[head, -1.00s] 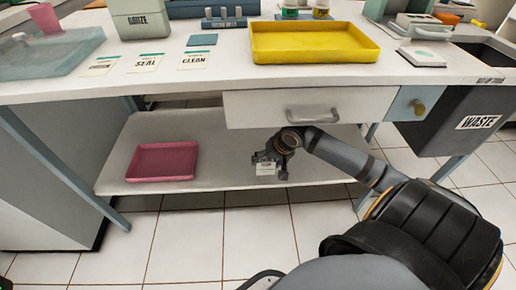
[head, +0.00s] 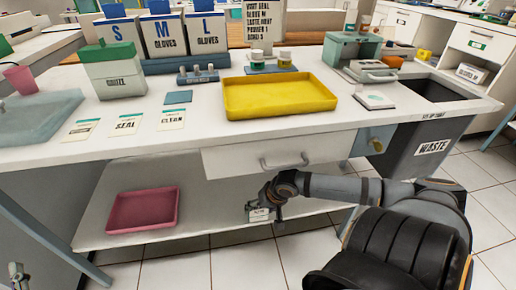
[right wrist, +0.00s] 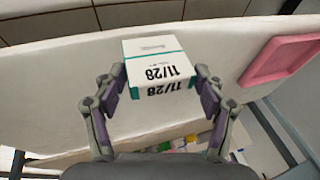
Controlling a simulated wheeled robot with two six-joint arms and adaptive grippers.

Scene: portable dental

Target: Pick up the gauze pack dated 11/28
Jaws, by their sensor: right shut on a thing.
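The gauze pack (right wrist: 156,62) is a small white box with teal edges, printed 11/28, which reads upside down in the right wrist view. My right gripper (right wrist: 160,88) is shut on it, with one finger on each side. In the head view the pack (head: 259,214) hangs from my right gripper (head: 271,207), in front of the lower shelf and below the drawer. A small part of my left gripper (head: 17,275) shows at the bottom left corner, too little to tell its jaws.
A pink tray (head: 143,209) lies on the lower shelf (head: 205,211). Above, the white counter (head: 235,133) holds a yellow tray (head: 279,95), labelled cards and a gauze box (head: 121,84). The drawer (head: 260,156) overhangs my right gripper. A waste bin (head: 425,150) stands right.

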